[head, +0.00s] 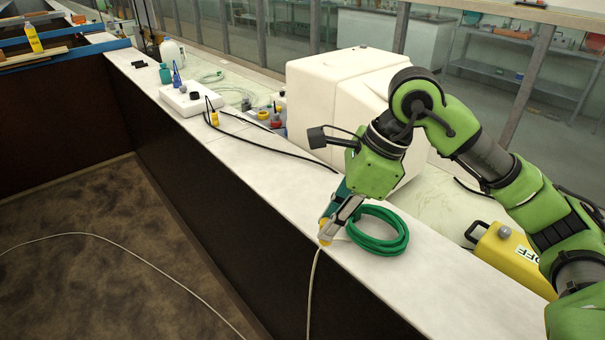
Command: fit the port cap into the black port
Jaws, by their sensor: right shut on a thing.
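My right gripper (328,232) reaches down to the front edge of the white ledge. It is shut on a small yellow thing at its fingertips, mostly hidden by the fingers. A thin cream line hangs from that spot down the dark wall. I cannot tell whether the held thing is the port cap. Several small caps or fittings, among them a red one (277,124) and a yellow one (263,115), lie farther back beside the big white tank. I cannot make out the black port with certainty. My left gripper is out of view.
A coiled green hose (385,245) lies on the ledge beside my right gripper. A big white tank (335,95) stands behind it, and a yellow case (505,262) at right. A black cable (275,150) crosses the ledge. The ledge's front right part is clear.

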